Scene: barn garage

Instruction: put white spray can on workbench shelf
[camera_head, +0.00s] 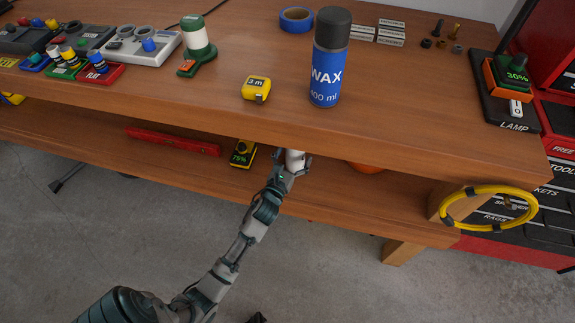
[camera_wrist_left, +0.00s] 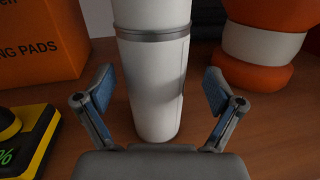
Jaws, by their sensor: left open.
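The white spray can (camera_wrist_left: 155,75) stands upright on the lower shelf (camera_head: 400,203) of the workbench, with a grey band around it. Its top is out of frame in the wrist view. In the head view only a small white part of the can (camera_head: 294,158) shows under the bench top's front edge. My left gripper (camera_head: 291,164) reaches in over the shelf. In the left wrist view the gripper (camera_wrist_left: 158,92) is open, with one finger on each side of the can and visible gaps between. My right gripper is not in view.
Beside the can are an orange box (camera_wrist_left: 40,45), a yellow-black device (camera_wrist_left: 25,140) and an orange-white object (camera_wrist_left: 262,45). The bench top (camera_head: 180,100) overhangs the shelf and carries a blue wax can (camera_head: 328,60) and a tape measure (camera_head: 256,88). A yellow cable coil (camera_head: 488,190) hangs at right.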

